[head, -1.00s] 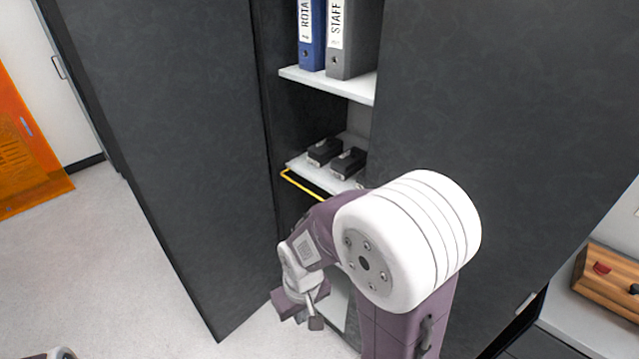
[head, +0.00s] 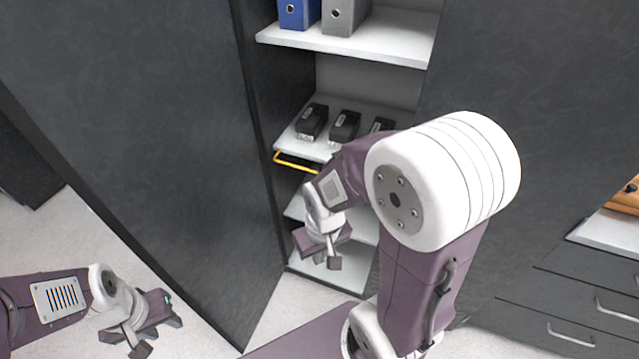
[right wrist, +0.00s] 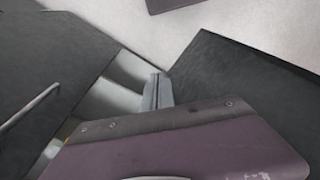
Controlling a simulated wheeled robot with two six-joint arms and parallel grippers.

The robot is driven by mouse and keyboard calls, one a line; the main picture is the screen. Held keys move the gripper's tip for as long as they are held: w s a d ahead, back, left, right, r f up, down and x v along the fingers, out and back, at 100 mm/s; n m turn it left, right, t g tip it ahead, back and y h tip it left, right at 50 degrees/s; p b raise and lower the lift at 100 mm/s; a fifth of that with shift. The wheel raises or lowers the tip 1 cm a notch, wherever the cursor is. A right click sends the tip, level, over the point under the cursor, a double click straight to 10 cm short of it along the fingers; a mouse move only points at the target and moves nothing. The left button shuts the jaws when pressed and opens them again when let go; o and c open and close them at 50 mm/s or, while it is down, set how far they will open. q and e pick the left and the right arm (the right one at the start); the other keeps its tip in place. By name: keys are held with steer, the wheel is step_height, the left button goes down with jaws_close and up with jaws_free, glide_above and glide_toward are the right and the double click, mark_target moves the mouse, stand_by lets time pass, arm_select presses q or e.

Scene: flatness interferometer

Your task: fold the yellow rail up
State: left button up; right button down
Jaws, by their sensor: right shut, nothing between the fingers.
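The yellow rail (head: 296,162) is a thin bar at the front edge of the cabinet's middle shelf in the head view. My right forearm hides its right end. My right gripper (head: 331,260) hangs below and slightly right of the rail, in front of the lower shelves and apart from the rail. Its fingers also show in the right wrist view (right wrist: 157,90), shut with nothing between them. A small yellowish patch shows at the left there; I cannot tell if it is the rail. My left gripper (head: 150,335) is at the lower left, far from the rail; its opening is unclear.
The cabinet's left door (head: 150,130) stands open beside the shelves. Several black devices (head: 343,127) sit on the middle shelf (head: 292,140), above the rail. Blue (head: 298,14) and grey (head: 345,16) binders stand on the upper shelf. Drawers (head: 565,300) are at the right.

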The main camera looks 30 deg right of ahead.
steer(key=s+d+f+n+g+h+b, duration=0.25)
steer(key=f+n+b, duration=0.35)
steer(key=f+b, duration=0.45)
steer(key=w+d+f+n+t+h+b, duration=0.1)
steer(key=w+d+f+n+h+b, duration=0.4)
steer(key=d+n+b, duration=0.4)
steer(key=w+a+r+n+t+h+b, duration=0.2)
steer(key=w+a+n+t+h+b, duration=0.1)
steer(key=w+n+t+b, duration=0.4)
steer(key=w+a+r+n+t+h+b, duration=0.1)
steer(key=w+a+n+t+h+b, duration=0.25)
steer(key=w+t+b, duration=0.4)
steer(key=w+d+r+g+b, duration=0.1)
steer(key=w+d+r, duration=0.3)
steer(key=w+d, duration=0.4)
steer(key=shift+w+d+r+n+g, duration=0.2)
steer(key=shift+d+r+n+g, duration=0.15)
steer(key=shift+n+g, duration=0.15)
